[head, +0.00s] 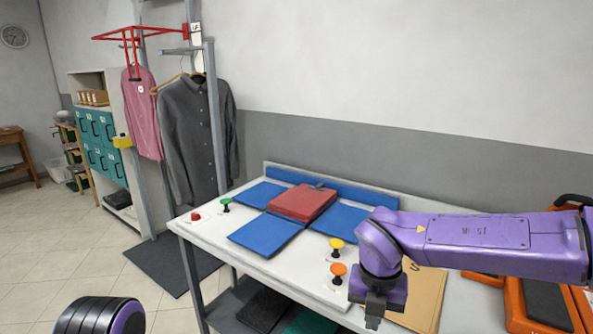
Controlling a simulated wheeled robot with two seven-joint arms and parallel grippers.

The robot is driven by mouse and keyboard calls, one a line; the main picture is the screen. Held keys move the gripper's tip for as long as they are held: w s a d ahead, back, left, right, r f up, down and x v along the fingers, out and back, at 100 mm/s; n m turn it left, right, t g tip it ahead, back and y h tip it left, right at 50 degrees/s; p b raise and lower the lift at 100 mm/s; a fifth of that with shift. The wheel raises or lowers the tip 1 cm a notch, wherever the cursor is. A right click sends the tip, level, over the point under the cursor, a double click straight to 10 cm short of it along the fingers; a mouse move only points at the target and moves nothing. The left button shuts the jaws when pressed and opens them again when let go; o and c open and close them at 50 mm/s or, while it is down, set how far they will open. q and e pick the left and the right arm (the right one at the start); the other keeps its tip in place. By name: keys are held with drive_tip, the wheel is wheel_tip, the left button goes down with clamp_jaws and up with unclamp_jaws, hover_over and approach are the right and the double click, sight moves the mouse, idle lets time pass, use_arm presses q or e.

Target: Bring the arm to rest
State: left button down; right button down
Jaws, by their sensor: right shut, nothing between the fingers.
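My right arm comes in from the right, purple, over the white table (210,232). Its gripper (373,318) points down near the table's front edge, shut and empty. It is just below and right of an orange-knobbed stamp (338,270). A part of my left arm shows at the bottom left; its gripper is out of view.
A blue folding board (266,233) with a folded red garment (303,202) lies on the table. Green (226,203), red (196,216) and yellow (337,246) knobs stand around it. A tan sheet (425,295) and orange-framed equipment (545,310) are at the right.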

drive_tip(key=w+d+f+n+t+h, duration=0.2)
drive_tip(key=d+f+n+t+h, duration=0.25)
drive_tip(key=d+f+n, duration=0.6)
drive_tip(key=s+f+n+t+b, duration=0.2)
drive_tip(key=s+f+n, duration=0.3)
drive_tip(key=f+n, duration=0.75)
use_arm(q)
wheel_tip(320, 180, down, 4)
drive_tip(key=shift+w+r+b, duration=0.1)
drive_tip(key=shift+r+b, duration=0.15)
drive_tip(key=shift+b, duration=0.45)
use_arm(e)
drive_tip(key=s+d+f+n+g, duration=0.1)
drive_tip(key=s+f+n, duration=0.2)
drive_tip(key=s, duration=0.4)
drive_tip(key=s+d+f+n+g+y, duration=0.1)
drive_tip(key=s+d+f+n, duration=0.1)
drive_tip(key=s+f, duration=0.4)
drive_tip(key=s+d+f+n+g, duration=0.2)
drive_tip(key=s+f+n, duration=0.3)
drive_tip(key=s, duration=0.5)
drive_tip(key=shift+s+d+f, duration=0.15)
drive_tip(key=shift+d+f, duration=0.05)
drive_tip(key=shift+f, duration=0.05)
use_arm(q)
drive_tip(key=c, duration=1.8)
unclamp_jaws()
use_arm(e)
drive_tip(key=shift+y, duration=0.25)
